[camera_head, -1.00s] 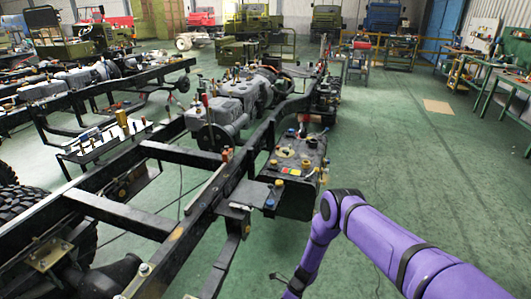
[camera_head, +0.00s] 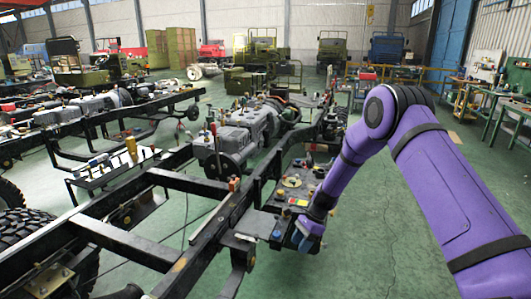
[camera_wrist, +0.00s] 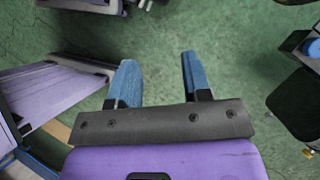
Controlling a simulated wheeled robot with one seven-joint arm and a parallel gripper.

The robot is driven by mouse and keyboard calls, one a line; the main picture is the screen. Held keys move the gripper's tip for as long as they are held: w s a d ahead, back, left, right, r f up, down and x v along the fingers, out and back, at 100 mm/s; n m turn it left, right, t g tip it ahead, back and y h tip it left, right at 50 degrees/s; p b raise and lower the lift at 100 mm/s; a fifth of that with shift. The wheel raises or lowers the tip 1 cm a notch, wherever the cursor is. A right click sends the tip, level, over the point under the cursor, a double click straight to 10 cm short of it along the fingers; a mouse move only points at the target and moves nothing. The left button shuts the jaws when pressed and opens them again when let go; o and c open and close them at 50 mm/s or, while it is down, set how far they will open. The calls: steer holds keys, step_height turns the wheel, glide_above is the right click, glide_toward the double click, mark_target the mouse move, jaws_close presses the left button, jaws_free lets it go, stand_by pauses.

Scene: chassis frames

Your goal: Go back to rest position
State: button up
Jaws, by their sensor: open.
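My gripper shows in the wrist view (camera_wrist: 156,80) with its two blue fingers apart and nothing between them but green floor. The fingertips are partly hidden there.
The black chassis frame (camera_head: 182,181) with a grey engine (camera_head: 240,133) fills the left and middle. Green floor (camera_head: 365,255) is free at the front right. Workbenches (camera_head: 495,105) line the right wall.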

steer(key=s+d+r+n+t+h, duration=0.1)
steer(key=s+d+r+n, duration=0.25)
steer(key=r, duration=0.75)
steer(key=s+d+r+n+t, duration=0.2)
steer(key=s+d+r, duration=0.15)
steer(key=r, duration=0.75)
steer(key=s+d+r+n+t+h, duration=0.15)
steer(key=s+r, duration=0.25)
steer(key=r, duration=0.7)
steer(key=s+d+r+n+t+h, duration=0.1)
steer(key=s+d+r+n, duration=0.1)
steer(key=s, duration=0.7)
steer(key=s+d+r+n+t+h, duration=0.1)
steer(key=s+d+r+n, duration=0.2)
steer(key=s, duration=0.6)
steer(key=s+d+r+n+t+h, duration=0.1)
steer(key=s+d+r+n+t, duration=0.1)
steer(key=s+d+r, duration=0.3)
steer(key=s+r, duration=0.1)
steer(key=s, duration=0.3)
steer(key=shift+s+n, duration=0.25)
steer(key=shift+n, duration=0.15)
steer(key=shift+r, duration=0.1)
